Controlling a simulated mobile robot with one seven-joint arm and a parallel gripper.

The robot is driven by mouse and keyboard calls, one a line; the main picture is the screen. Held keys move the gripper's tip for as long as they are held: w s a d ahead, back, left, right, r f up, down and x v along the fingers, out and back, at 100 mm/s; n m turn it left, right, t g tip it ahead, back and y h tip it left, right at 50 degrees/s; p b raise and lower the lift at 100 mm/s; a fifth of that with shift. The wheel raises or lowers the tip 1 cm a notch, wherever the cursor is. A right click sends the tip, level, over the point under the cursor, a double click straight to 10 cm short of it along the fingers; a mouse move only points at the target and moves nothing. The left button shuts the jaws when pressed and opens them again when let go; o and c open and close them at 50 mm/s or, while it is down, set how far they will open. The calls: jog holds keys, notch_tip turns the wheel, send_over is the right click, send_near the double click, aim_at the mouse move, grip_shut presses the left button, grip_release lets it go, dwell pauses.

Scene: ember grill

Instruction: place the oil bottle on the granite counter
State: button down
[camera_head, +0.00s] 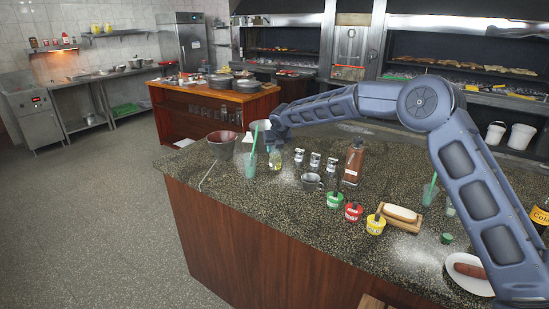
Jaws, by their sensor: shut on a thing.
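The granite counter (300,214) is a dark speckled top on a wooden base, running across the middle and right of the view. My arm reaches in from the right, and my gripper (274,145) points down over the counter's far left part. It is shut on a small clear bottle with yellow-green contents, which looks like the oil bottle (275,161). The bottle is upright. Its top is hidden by the gripper, and I cannot tell whether its base touches the counter.
Close left are a green cup (249,161) and a dark bowl (221,145). Right are several shakers (315,161), a metal cup (311,182), a brown bottle (353,161), sauce pots (354,211) and a bun on a board (400,216). The counter's front left is bare.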

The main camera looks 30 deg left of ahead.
aim_at(275, 157)
jog(key=shift+f, duration=2.15)
jog(key=shift+f, duration=0.1)
jog(key=c, duration=1)
grip_release()
jog(key=v, duration=1.2)
jog(key=shift+w+d, duration=0.1)
